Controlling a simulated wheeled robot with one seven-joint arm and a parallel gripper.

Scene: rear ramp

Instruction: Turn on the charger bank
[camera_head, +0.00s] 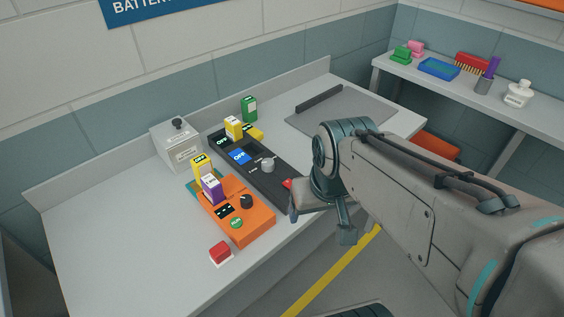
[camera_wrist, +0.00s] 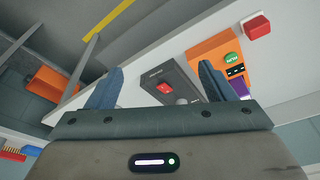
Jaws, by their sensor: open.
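I cannot tell which is the charger bank. My gripper (camera_head: 320,222) is open and empty, at the bench's front edge close to the red switch. In the wrist view, the red switch (camera_wrist: 165,88) shows between the open fingers (camera_wrist: 158,86), with the orange unit beyond the right finger.
A red block (camera_head: 220,253) lies in front of the orange unit. A grey mat (camera_head: 340,108) with a dark bar is at the back right. A side shelf (camera_head: 460,92) holds small items. The bench's left part is clear.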

